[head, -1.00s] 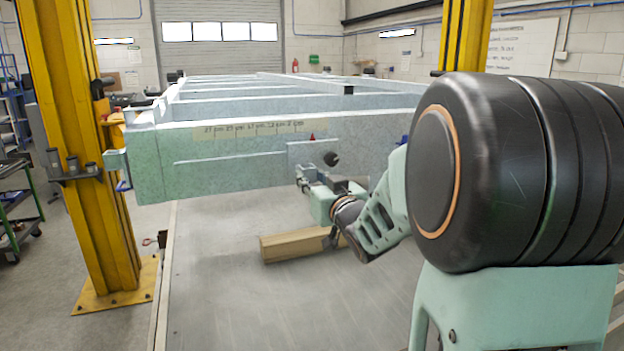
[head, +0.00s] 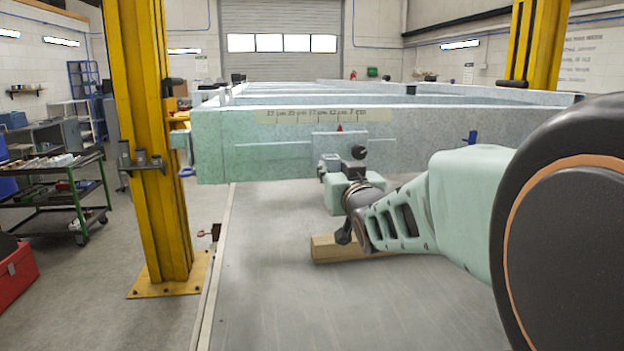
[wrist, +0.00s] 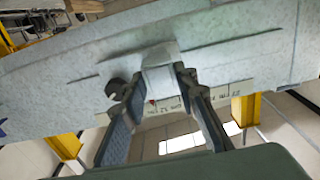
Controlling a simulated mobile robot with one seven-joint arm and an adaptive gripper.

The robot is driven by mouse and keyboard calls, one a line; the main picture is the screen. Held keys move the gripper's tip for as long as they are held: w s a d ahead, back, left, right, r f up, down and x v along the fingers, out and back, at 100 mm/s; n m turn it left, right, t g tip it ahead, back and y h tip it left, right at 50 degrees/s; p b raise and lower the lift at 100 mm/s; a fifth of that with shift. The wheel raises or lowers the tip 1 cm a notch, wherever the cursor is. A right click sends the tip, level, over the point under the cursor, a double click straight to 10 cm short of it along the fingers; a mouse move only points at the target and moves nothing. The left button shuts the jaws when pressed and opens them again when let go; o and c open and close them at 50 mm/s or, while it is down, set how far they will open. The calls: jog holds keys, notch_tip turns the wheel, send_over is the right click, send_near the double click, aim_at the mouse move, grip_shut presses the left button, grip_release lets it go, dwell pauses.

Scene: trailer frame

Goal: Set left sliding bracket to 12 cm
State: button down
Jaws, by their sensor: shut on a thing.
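The pale green sliding bracket (head: 327,144) is a plate on the front beam of the trailer frame, with a red pointer (head: 340,128) on top and a black knob (head: 359,152). A cream scale strip (head: 300,116) runs above it. The pointer stands right of the strip's middle, near a label that seems to read 12 cm; the print is too small to be sure. In the wrist view my gripper (wrist: 160,80) has its fingers on both sides of the bracket's pale block (wrist: 158,66), shut on it. The knob (wrist: 118,88) shows beside the left finger.
A slot (head: 270,143) runs along the beam left of the bracket. A wooden block (head: 330,250) lies on the floor below my gripper. A yellow post (head: 150,150) stands at the beam's left end. Bare floor (head: 290,300) lies in front.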

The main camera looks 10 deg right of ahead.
jog(key=shift+a+r, duration=0.1)
jog(key=shift+a, duration=0.05)
jog(key=c, duration=1.7)
grip_release()
